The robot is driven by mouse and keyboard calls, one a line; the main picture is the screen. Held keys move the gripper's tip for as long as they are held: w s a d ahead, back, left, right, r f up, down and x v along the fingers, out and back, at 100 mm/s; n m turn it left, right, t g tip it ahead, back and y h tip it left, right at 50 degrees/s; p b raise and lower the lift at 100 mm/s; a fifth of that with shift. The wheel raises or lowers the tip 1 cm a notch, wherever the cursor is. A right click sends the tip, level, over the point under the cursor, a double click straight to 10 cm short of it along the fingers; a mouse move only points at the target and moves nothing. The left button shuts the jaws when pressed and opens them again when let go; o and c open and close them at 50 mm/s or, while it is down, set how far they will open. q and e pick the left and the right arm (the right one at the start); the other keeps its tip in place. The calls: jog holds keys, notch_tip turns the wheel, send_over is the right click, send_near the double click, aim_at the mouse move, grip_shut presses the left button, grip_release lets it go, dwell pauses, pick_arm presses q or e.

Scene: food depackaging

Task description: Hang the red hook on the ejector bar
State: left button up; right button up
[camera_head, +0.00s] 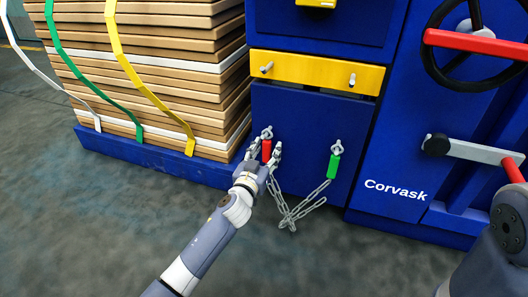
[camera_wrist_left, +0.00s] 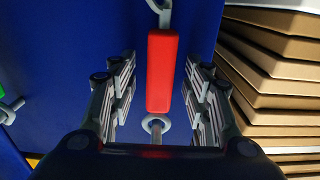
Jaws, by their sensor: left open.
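The red hook (camera_head: 266,150) has a red block-shaped grip and hangs from a metal eye on the lower blue panel, with a chain at its other end. My left gripper (camera_head: 264,152) is at it, open, one finger on each side. In the left wrist view the red grip (camera_wrist_left: 161,72) stands between the open fingers (camera_wrist_left: 160,100), with gaps on both sides. A yellow bar (camera_head: 312,71) with two metal pegs crosses the machine above; I cannot tell if it is the ejector bar. My right gripper is out of view.
A green hook (camera_head: 333,166) hangs to the right, joined by the drooping chain (camera_head: 290,217). Stacked cardboard (camera_head: 165,70) on a blue base (camera_head: 150,153) stands close on the left. A handwheel (camera_head: 480,42) and lever (camera_head: 475,152) stick out on the right. The floor in front is clear.

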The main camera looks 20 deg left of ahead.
pick_arm(q)
jog(key=shift+w, duration=0.2)
jog(key=shift+r, duration=0.1)
grip_shut()
jog(key=shift+r, duration=0.2)
jog(key=shift+s+p, duration=0.25)
jog(key=shift+p, duration=0.1)
jog(key=shift+s+p, duration=0.3)
jog(key=shift+s, duration=0.6)
